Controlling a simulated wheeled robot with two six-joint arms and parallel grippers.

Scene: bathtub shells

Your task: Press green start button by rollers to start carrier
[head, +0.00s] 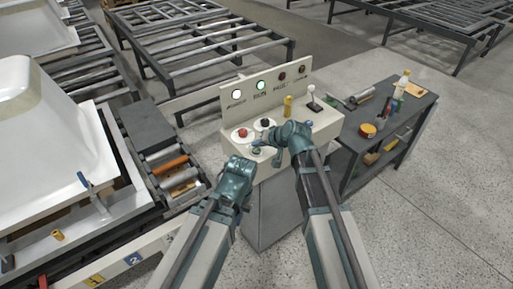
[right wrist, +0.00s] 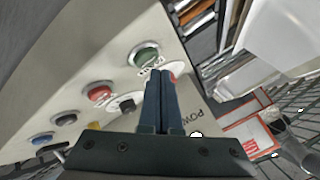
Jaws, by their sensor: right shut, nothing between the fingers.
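The green start button (right wrist: 145,55) sits on the console (right wrist: 130,30), in the row nearest me, with a label disc beside it. In the head view its spot is mostly covered by my arms. My right gripper (right wrist: 161,73) is shut and empty, its fingertips beside the green button in the picture; I cannot tell whether they touch anything. In the head view the right gripper (head: 268,149) hangs over the front left of the console. My left arm ends at the console's left front, and its fingers cannot be made out. The rollers (head: 172,165) are left of the console.
The console's back panel has a lit green lamp (head: 262,86) and a lit white lamp. A red button (head: 243,132), a black knob (head: 265,122), a yellow part (head: 288,105) and a lever (head: 312,98) stand close by. A tool cart (head: 385,125) is at right.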

